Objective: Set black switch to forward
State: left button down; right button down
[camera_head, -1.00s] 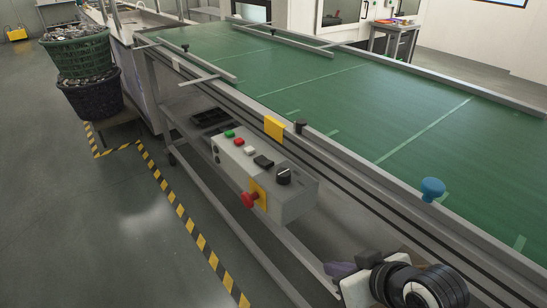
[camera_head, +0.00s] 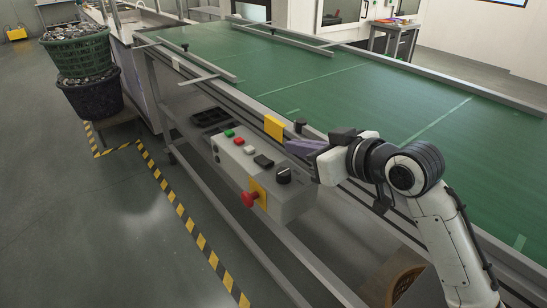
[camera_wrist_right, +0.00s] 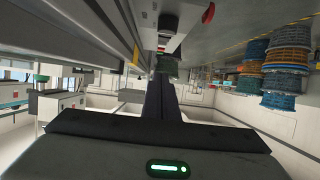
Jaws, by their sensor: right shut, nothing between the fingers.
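A grey control box (camera_head: 258,187) hangs on the near side of the conveyor in the head view. Its top carries a black rotary knob (camera_head: 284,176) near the right end and a flat black switch (camera_head: 263,161) beside it. Which way either is set is too small to tell. My right gripper (camera_head: 292,147) is shut and empty, above and behind the knob, near the conveyor rail and apart from the knob as far as I can tell. In the right wrist view its dark fingers (camera_wrist_right: 164,84) are together, pointing at the box (camera_wrist_right: 180,12). My left gripper is not in view.
Green, red and white buttons (camera_head: 238,141) sit along the box, with a red mushroom button (camera_head: 250,198) on its front. A yellow tag (camera_head: 274,127) and a black post (camera_head: 300,125) stand at the conveyor rail.

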send_over(274, 171)
jog(key=f, duration=0.3)
jog(key=shift+w+a+f, duration=0.2)
jog(key=shift+a+f, duration=0.05)
notch_tip(274, 171, down, 3)
jog(key=shift+s+d+f, duration=0.15)
jog(key=shift+f, duration=0.4)
jog(key=shift+d+b, duration=0.1)
jog(key=shift+b, duration=0.2)
